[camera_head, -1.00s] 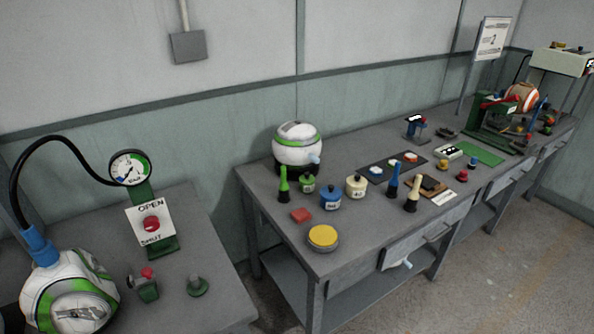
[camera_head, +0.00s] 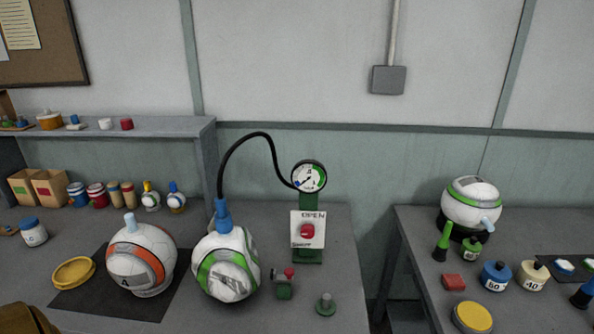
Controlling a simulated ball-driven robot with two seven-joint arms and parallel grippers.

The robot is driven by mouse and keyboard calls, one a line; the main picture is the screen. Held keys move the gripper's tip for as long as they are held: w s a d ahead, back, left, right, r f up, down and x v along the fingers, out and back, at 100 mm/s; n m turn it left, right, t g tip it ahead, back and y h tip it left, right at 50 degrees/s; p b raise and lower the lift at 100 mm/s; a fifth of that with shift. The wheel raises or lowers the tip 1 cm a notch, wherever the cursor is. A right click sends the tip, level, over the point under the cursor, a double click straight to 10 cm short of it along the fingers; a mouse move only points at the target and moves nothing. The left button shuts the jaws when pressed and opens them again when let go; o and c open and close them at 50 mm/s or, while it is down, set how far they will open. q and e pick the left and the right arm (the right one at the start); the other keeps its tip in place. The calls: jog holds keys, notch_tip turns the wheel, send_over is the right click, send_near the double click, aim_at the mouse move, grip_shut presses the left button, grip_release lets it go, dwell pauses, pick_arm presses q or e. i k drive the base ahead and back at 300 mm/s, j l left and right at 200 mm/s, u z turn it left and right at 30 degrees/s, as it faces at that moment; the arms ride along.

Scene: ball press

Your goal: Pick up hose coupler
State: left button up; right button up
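The hose coupler (camera_head: 222,215) is blue and sits upright on top of a white ball with green bands (camera_head: 227,265). A black hose (camera_head: 248,142) rises from it and arches right to the round gauge (camera_head: 309,177). The gauge stands on a green post with a sign (camera_head: 308,230) marked OPEN at its top and bearing a red knob. Whether the coupler is locked to the ball cannot be told. Neither of my grippers shows in the view.
A white and orange ball marked A (camera_head: 141,258) stands left on a dark mat (camera_head: 82,305) near a yellow ring (camera_head: 74,272). A small red-topped fitting (camera_head: 285,283) and a green knob (camera_head: 325,304) stand right of the green-banded ball. A gap separates the right table (camera_head: 415,240).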

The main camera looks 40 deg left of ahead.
aim_at(224, 220)
jog(key=u, duration=1.65)
